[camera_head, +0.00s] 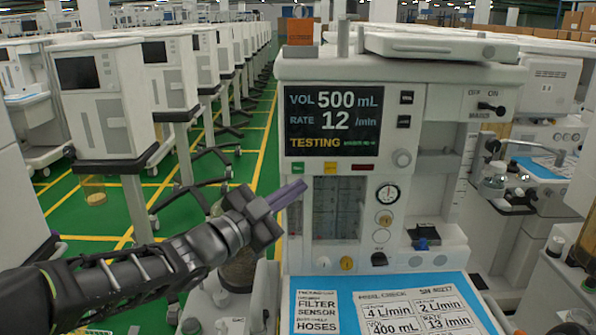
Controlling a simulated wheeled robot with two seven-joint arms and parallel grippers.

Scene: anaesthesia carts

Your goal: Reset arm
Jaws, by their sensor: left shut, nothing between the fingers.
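My left arm comes in from the lower left, and my left gripper (291,194) is shut and empty, with its purple fingers pointing right and slightly up. It is in front of the left edge of the anaesthesia cart (430,105), just below its screen. I cannot tell whether the fingertips touch the cart's panel. The screen (333,119) reads VOL 500 mL, RATE 12 /min and TESTING. My right gripper is not in view.
A blue and white sheet (390,305) with printed check values lies on the cart's front shelf. Another cart (545,130) stands close at the right. Rows of monitor carts (105,100) fill the left. Green floor (100,215) with yellow lines shows between them.

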